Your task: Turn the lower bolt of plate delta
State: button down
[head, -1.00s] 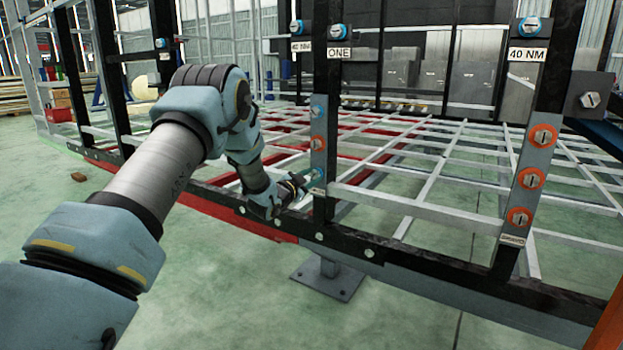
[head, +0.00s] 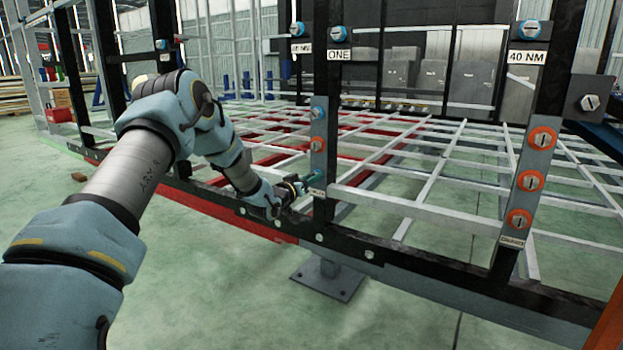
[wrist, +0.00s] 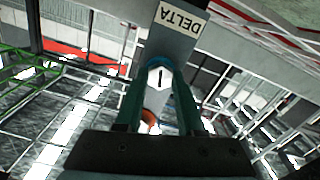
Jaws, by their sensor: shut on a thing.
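Plate delta (head: 319,132) is a grey upright plate on a black post. Its DELTA label (wrist: 182,19) reads upside down in the wrist view. The lower bolt (wrist: 158,77), with a pale slotted head and a blue ring, is nearest the label. My gripper (wrist: 160,85) has its two teal fingers shut on that bolt head, one on each side. In the head view my gripper (head: 311,179) reaches the plate's lower end from the left and hides the lower bolt. Above it are an orange-ringed bolt (head: 317,144) and a blue-ringed bolt (head: 317,113).
Another grey plate (head: 527,185) at the right carries several orange-ringed bolts. A black chassis rail (head: 350,243) runs below the posts. A light bar (head: 400,204) leaves the post just right of my gripper. Open green floor (head: 210,290) lies in front.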

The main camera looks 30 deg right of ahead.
jog(key=n, duration=0.6)
jog(key=shift+w+r+n, duration=0.1)
jog(key=shift+r+n, duration=0.05)
jog(key=shift+n, duration=0.15)
dwell(0.5)
jog(key=c, duration=0.5)
grip_release()
jog(key=p+v, duration=0.1)
jog(key=v, duration=1)
